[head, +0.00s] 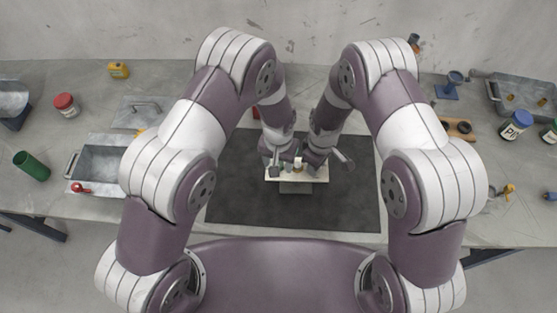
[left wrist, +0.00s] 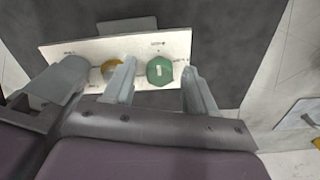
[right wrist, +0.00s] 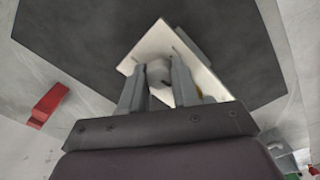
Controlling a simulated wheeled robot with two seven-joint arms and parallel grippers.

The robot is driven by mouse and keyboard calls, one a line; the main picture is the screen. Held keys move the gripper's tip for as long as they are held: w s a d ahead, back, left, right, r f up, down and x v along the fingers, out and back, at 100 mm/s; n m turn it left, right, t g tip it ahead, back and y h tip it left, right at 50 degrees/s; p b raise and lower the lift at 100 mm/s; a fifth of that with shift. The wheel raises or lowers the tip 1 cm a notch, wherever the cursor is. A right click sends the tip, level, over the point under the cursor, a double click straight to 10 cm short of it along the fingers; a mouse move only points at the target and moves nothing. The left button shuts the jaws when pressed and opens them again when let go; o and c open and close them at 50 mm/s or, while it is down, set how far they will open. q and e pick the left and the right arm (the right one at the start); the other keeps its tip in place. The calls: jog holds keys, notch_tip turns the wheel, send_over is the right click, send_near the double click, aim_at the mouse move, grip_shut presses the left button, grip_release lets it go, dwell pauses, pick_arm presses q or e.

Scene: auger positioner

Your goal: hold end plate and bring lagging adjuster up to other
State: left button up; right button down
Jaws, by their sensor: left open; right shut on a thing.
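The white end plate (head: 282,175) lies over a grey block (head: 297,187) on the dark mat. In the left wrist view the plate (left wrist: 62,51) carries a green hexagonal adjuster (left wrist: 160,70) and a yellowish round adjuster (left wrist: 109,68), partly hidden by a finger. My left gripper (left wrist: 158,88) is open, its fingers on either side of the green adjuster with gaps. My right gripper (right wrist: 159,85) is shut on a pale round part (right wrist: 158,70) at the plate's other end. Its fingers hide much of the contact. In the head view both grippers are close together and small.
The dark mat (head: 240,200) is clear around the plate. A red block (right wrist: 48,103) lies beyond it. A grey bin (head: 100,165), a green cylinder (head: 31,166) and a red jar (head: 66,105) stand left; a blue-lidded jar (head: 516,124) and a tray stand right.

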pick_arm(q)
grip_shut()
jog(key=shift+m, duration=0.3)
jog(key=m, duration=0.3)
jog(key=shift+m, duration=0.3)
jog(key=m, duration=0.3)
jog(key=shift+m, duration=0.3)
jog(key=m, duration=0.3)
jog(key=shift+m, duration=0.3)
jog(key=m, duration=0.4)
jog(key=shift+m, duration=0.3)
